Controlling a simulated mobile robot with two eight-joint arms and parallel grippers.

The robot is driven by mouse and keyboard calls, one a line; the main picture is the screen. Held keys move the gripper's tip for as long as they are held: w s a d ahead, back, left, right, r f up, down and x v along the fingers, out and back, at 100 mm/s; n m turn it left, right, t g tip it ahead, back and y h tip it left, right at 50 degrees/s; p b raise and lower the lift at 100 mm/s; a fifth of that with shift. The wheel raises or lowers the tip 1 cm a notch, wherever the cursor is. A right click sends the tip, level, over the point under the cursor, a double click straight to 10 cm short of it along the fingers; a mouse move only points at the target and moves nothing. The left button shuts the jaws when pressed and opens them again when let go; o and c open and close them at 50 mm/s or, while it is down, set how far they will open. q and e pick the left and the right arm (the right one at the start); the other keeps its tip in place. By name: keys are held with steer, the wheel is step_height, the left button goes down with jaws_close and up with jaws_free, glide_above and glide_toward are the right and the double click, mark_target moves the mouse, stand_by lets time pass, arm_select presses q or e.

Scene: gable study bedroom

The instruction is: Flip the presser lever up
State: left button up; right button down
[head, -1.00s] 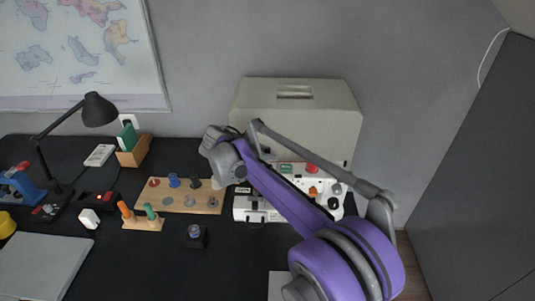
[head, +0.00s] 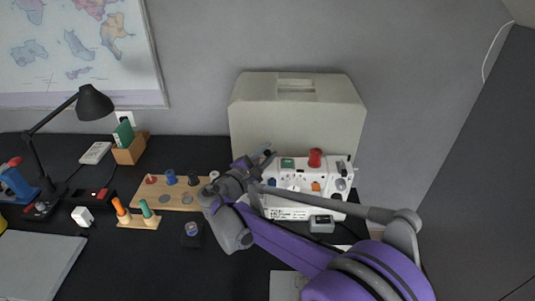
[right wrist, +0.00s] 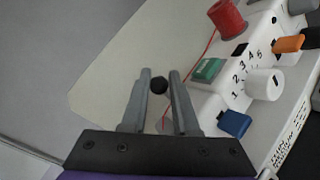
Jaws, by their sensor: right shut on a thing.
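The white sewing machine (head: 345,170) stands on the black desk in front of the beige case, with a red spool and coloured knobs on it. My right gripper (head: 268,158) reaches its left end from the front left. In the right wrist view the two grey fingers (right wrist: 160,76) are closed around a small dark round knob (right wrist: 158,85), which looks like the end of the presser lever. The lever's stem is hidden, so I cannot tell its angle. The machine's white body (right wrist: 240,75) is right of the fingers. My left gripper is not in view.
The beige case (head: 297,115) stands close behind the machine. A wooden board (head: 160,199) with spools and an orange-and-green holder (head: 140,222) lie to the left. The desk's front middle is fairly clear.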

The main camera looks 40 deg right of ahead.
steer(key=shift+a+h, duration=0.1)
steer(key=shift+h, duration=0.2)
stand_by(0.4)
steer(key=c, duration=0.7)
jaws_free()
steer(key=shift+f, duration=0.1)
steer(key=shift+a, duration=0.1)
steer(key=v, duration=1)
steer(key=shift+s+a, duration=0.15)
steer(key=shift+a, duration=0.15)
